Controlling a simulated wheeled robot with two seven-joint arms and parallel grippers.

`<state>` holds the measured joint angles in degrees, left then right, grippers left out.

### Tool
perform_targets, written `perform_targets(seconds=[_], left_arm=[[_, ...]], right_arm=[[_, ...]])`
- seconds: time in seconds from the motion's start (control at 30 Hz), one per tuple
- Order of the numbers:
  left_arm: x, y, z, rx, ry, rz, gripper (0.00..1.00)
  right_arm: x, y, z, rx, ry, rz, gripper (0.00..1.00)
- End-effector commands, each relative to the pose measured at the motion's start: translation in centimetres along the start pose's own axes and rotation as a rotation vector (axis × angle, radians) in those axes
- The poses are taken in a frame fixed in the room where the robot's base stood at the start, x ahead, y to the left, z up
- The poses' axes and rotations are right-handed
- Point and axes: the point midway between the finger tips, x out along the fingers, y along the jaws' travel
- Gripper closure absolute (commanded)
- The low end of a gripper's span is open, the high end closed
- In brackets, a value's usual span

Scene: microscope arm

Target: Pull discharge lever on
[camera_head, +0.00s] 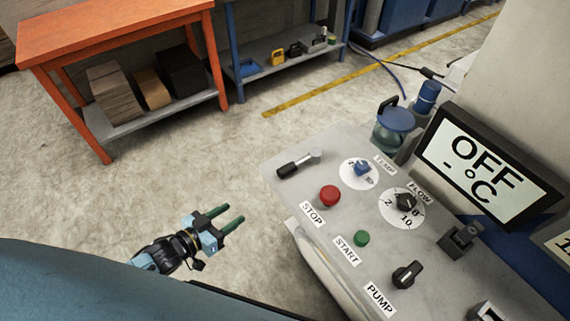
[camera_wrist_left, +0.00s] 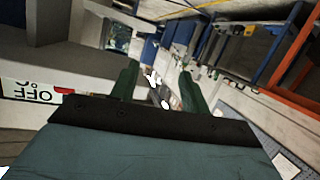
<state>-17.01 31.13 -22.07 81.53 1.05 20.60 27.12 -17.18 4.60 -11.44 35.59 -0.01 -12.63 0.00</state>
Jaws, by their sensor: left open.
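A lever (camera_head: 298,164) with a black grip and a silver pivot lies at the far left corner of the grey control panel (camera_head: 325,260); no label shows beside it, so I cannot tell for sure that it is the discharge lever. My left gripper (camera_head: 235,213) is open and empty, with green fingers. It is over the floor to the left of the panel, clear of the lever. In the left wrist view the two fingers (camera_wrist_left: 157,76) are apart with nothing held between them. My right gripper is not in view.
The panel carries a red STOP button (camera_head: 330,195), a green START button (camera_head: 362,238), a FLOW dial (camera_head: 405,202) and a PUMP knob (camera_head: 407,274). A display (camera_head: 485,165) reads OFF. An orange table (camera_head: 110,25) stands at the back left. Open floor lies between.

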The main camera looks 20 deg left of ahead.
Motion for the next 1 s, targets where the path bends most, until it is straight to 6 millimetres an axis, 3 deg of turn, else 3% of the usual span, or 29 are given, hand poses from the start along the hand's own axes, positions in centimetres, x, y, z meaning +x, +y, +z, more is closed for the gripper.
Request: perform_targets(seconds=[0.03, 0.1, 0.23, 0.47, 0.8, 1.0], left_arm=[[-0.1, 1.2, -3.5, -0.003, 0.070, 0.067, 0.54], [-0.3, 2.8, -6.8, -0.020, 0.144, 0.142, 0.54], [-0.8, 4.7, -10.3, -0.041, 0.219, 0.231, 0.54], [0.8, 5.7, -11.7, -0.050, 0.244, 0.256, 0.54], [7.6, 7.3, -13.4, -0.048, 0.243, 0.254, 0.54], [10.4, 8.1, -14.0, -0.049, 0.240, 0.253, 0.54]], right_arm=[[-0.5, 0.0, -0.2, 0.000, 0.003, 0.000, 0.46], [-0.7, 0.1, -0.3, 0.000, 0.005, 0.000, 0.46], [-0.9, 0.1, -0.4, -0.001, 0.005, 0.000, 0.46], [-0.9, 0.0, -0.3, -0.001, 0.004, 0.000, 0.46], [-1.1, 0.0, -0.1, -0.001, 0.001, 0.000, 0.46], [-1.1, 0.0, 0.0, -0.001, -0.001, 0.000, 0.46]])
